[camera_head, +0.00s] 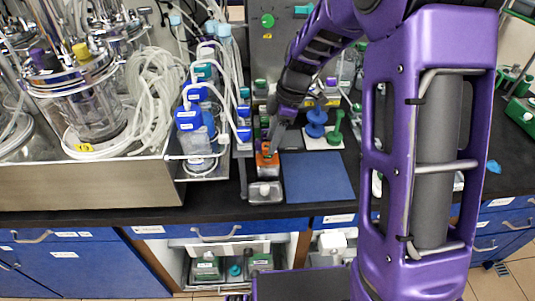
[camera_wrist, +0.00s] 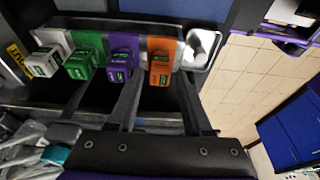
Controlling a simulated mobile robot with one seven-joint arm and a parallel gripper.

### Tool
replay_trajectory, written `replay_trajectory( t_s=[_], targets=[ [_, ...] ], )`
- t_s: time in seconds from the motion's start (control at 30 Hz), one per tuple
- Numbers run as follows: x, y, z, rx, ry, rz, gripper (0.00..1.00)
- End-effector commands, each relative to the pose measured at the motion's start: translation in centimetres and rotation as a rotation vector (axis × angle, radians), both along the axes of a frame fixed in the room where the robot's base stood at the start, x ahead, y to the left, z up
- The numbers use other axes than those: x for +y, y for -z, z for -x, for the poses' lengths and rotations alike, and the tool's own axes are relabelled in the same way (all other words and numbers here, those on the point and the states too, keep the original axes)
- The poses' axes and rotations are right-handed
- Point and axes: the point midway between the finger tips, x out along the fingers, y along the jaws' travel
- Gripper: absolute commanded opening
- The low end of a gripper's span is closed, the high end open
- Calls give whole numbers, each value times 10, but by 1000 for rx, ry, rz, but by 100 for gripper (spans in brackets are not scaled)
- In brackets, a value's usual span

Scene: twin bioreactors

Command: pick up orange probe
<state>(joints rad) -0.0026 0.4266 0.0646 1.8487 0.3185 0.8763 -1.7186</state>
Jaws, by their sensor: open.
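The orange probe (camera_wrist: 160,60) stands in a metal rack at the right end of a row of coloured probes in the wrist view. It also shows in the head view (camera_head: 266,158), just above the front of the bench. My gripper (camera_wrist: 158,88) is open and empty, with dark fingers reaching toward the row, close to the orange probe. In the head view my gripper (camera_head: 275,128) hangs just beside and behind the orange probe. I cannot tell whether a finger touches it.
The purple probe (camera_wrist: 121,65) is close beside the orange one, then the green probe (camera_wrist: 84,62) and the white probe (camera_wrist: 48,58). A blue mat (camera_head: 318,178) lies bare to the right. Bottles with blue caps (camera_head: 188,118) stand left.

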Motion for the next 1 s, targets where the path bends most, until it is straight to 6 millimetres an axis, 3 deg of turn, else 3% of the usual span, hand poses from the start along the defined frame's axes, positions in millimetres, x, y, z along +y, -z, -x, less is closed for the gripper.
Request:
replay_trajectory(
  t_s=[0.2,0.5,0.77,1.0],
  targets=[
    [9,31,1,3,-2,0,50],
    [10,35,1,0,0,-1,50],
    [10,35,0,0,-1,-1,3],
    [10,34,0,0,-1,-1,0]
  ],
)
